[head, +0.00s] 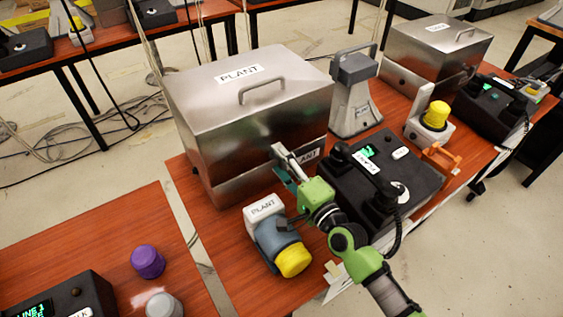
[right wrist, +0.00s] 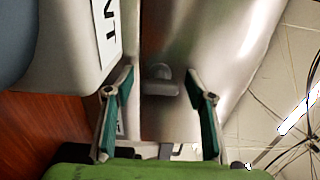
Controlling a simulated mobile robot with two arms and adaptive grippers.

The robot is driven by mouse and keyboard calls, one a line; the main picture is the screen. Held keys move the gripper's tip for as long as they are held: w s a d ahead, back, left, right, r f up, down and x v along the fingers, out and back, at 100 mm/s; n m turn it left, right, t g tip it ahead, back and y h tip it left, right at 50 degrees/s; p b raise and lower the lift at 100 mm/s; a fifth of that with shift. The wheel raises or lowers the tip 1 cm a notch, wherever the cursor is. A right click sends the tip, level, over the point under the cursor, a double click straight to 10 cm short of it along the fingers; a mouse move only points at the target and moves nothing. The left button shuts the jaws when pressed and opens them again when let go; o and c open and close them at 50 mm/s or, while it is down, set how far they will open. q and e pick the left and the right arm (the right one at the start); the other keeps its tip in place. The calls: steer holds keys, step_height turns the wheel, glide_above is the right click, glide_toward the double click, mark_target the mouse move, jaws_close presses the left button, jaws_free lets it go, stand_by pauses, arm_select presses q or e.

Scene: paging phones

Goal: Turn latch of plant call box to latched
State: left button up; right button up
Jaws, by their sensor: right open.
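The plant call box (head: 238,98) is a silver metal box with a PLANT label and a handle on its lid. Its lid looks closed. In the right wrist view its latch (right wrist: 160,82) is a small grey tab on a round pivot at the metal front. In the head view the latch is hidden behind my right gripper (head: 278,161). That gripper is open at the box front. In the right wrist view its teal-padded fingers stand on either side of the latch, apart from it, with nothing held. My left gripper is not in view.
A grey-blue device with a yellow cap (head: 293,261) and PLANT label stands close below my right gripper. A black phone console (head: 420,178) is to its right. A grey handled stand (head: 355,100) is behind. A second metal box (head: 435,50) stands farther right.

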steer(key=v, duration=1.2)
